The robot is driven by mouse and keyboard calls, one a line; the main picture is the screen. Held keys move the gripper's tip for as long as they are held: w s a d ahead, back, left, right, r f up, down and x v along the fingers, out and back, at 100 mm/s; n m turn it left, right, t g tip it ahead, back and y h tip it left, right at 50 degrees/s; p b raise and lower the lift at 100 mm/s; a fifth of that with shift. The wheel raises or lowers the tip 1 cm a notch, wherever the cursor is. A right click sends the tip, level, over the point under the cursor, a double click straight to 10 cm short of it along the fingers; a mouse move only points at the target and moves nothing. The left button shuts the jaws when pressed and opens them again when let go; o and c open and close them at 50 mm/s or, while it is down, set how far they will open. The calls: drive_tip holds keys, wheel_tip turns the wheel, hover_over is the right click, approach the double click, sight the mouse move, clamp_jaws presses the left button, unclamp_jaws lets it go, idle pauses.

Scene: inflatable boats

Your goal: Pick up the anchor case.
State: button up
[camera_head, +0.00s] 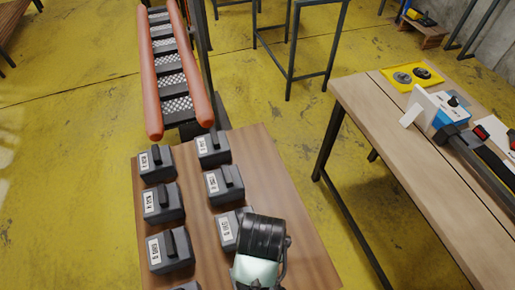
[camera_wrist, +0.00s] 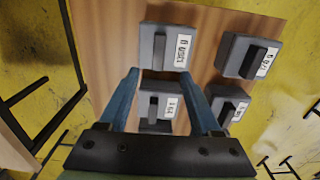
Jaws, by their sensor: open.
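Several dark grey cases with raised black handles and white labels stand in two columns on a wooden table (camera_head: 270,185). The labels are too small to read surely, so I cannot tell which is the anchor case. In the wrist view my gripper (camera_wrist: 159,72) is open, its two blue fingers apart above one grey case (camera_wrist: 160,102). Another grey case (camera_wrist: 168,47) lies just beyond the fingertips. I cannot tell whether the fingers touch either one. In the head view my arm partly covers the nearest right-column case (camera_head: 227,231), and the fingers are hidden.
Other cases (camera_head: 163,203) stand close by, with narrow gaps between them. An orange-railed rack (camera_head: 174,82) adjoins the table's far end. A second wooden table (camera_head: 400,130) at right holds a yellow tray (camera_head: 412,77) and boxes. The table's right side is bare.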

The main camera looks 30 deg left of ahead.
wheel_tip(320, 180, down, 6)
drive_tip(key=shift+f, duration=0.1)
drive_tip(key=shift+w+f, duration=0.15)
drive_tip(key=shift+f, duration=2.95)
clamp_jaws()
drive_tip(key=shift+w+a+r, duration=0.1)
drive_tip(key=shift+r, duration=0.05)
